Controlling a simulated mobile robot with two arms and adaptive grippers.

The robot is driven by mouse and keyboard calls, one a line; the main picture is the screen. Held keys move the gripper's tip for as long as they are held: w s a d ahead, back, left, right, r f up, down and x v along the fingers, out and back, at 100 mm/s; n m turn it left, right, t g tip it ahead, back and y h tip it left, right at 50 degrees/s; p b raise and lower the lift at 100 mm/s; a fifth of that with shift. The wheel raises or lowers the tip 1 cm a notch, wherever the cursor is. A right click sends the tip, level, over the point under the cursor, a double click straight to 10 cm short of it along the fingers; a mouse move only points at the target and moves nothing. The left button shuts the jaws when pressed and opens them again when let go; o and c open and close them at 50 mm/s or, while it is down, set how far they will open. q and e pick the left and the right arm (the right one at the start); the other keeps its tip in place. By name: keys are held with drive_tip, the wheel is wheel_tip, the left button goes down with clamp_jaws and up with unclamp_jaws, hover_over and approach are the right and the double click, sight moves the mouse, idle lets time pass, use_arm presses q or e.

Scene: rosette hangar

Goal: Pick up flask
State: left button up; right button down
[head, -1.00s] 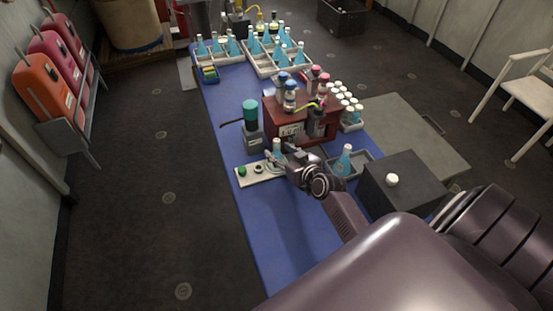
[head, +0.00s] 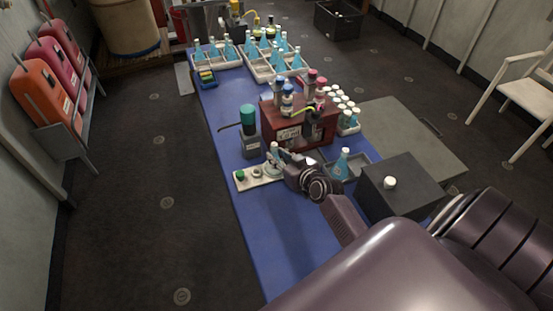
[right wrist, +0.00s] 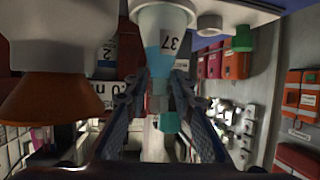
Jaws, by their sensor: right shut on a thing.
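A flask (head: 274,152) with pale blue liquid and a white cap stands over a white plate (head: 262,178) with a green knob, near the blue table's left edge. My right gripper (head: 285,159) is at its right side and is shut on it. In the right wrist view the flask (right wrist: 164,38) appears upside down at the top, marked 37, with its narrow part between the two fingers (right wrist: 165,95). I cannot tell whether its base touches the plate. My left gripper is not in view.
Another blue flask (head: 342,163) stands in a grey tray (head: 361,157) to the right. A dark box (head: 400,190) with a white knob is beside it. A dark red rack (head: 310,128) with bottles and a teal-capped bottle (head: 248,116) stand behind. The table's front is clear.

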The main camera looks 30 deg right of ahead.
wheel_tip(320, 180, up, 30)
drive_tip(key=p, duration=1.1)
idle(0.3)
idle(0.4)
